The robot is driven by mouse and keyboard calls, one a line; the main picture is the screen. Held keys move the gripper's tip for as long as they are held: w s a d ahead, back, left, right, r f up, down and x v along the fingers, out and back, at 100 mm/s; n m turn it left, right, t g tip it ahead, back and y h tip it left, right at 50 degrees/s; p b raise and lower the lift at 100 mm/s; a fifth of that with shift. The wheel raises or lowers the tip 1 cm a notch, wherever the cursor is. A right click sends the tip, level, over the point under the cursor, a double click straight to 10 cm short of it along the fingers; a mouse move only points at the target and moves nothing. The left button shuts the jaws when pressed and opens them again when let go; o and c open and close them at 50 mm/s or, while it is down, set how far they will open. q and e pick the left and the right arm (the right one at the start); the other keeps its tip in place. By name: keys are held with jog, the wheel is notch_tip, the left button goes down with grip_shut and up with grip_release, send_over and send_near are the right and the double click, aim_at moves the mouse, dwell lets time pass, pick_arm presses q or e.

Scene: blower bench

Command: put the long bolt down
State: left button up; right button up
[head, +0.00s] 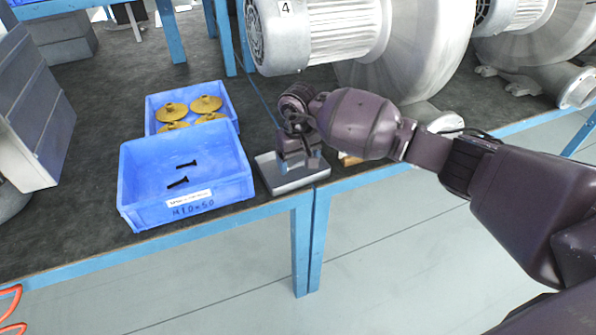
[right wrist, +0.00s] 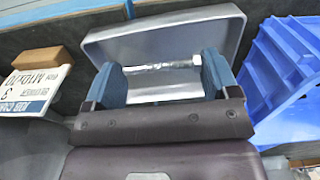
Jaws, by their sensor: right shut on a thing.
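My right gripper (head: 299,164) points down over a small grey metal tray (head: 293,183) at the bench's front edge. In the right wrist view its two blue fingers (right wrist: 161,68) stand apart, over the tray (right wrist: 165,27). A thin shiny silver piece, which I take for the long bolt (right wrist: 163,68), spans between the fingers, and the gripper is shut on it. I cannot tell whether the bolt touches the tray floor. In the head view the bolt is hidden by the gripper. My left gripper is out of view.
A blue bin (head: 185,208) with two black bolts (head: 178,182) stands left of the tray. Behind it a blue bin (head: 152,118) holds yellow parts (head: 206,104). A large blower (head: 318,32) stands behind my arm. A cardboard block (right wrist: 45,61) and a label sign (right wrist: 30,90) lie beside the tray.

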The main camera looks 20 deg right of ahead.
aim_at(298, 172)
jog(key=shift+f+b, duration=0.4)
jog(key=shift+f, duration=1.9)
jog(key=o, duration=0.8)
jog(key=shift+c, duration=0.2)
jog(key=shift+r, duration=0.1)
